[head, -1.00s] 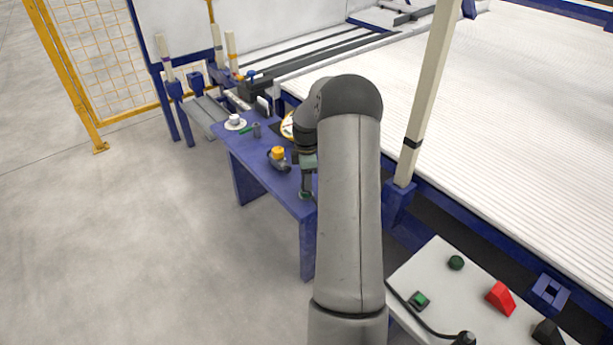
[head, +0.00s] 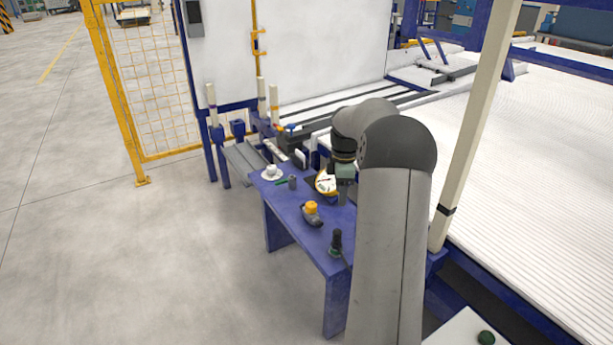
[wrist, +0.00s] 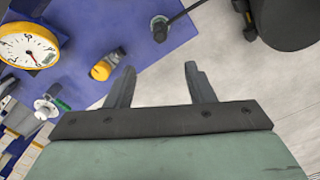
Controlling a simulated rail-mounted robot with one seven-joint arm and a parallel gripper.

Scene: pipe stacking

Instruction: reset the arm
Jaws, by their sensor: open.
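My gripper (wrist: 157,85) shows in the wrist view with its two fingers apart and nothing between them. It points down over the edge of the blue table, with grey floor beyond the fingertips. In the head view my arm's upper links hide the fingers. The blue table (head: 285,205) stands below and to the left of my arm. My gripper appears apart from everything on it.
A cream post (head: 475,120) rises at right. Floor at left is clear.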

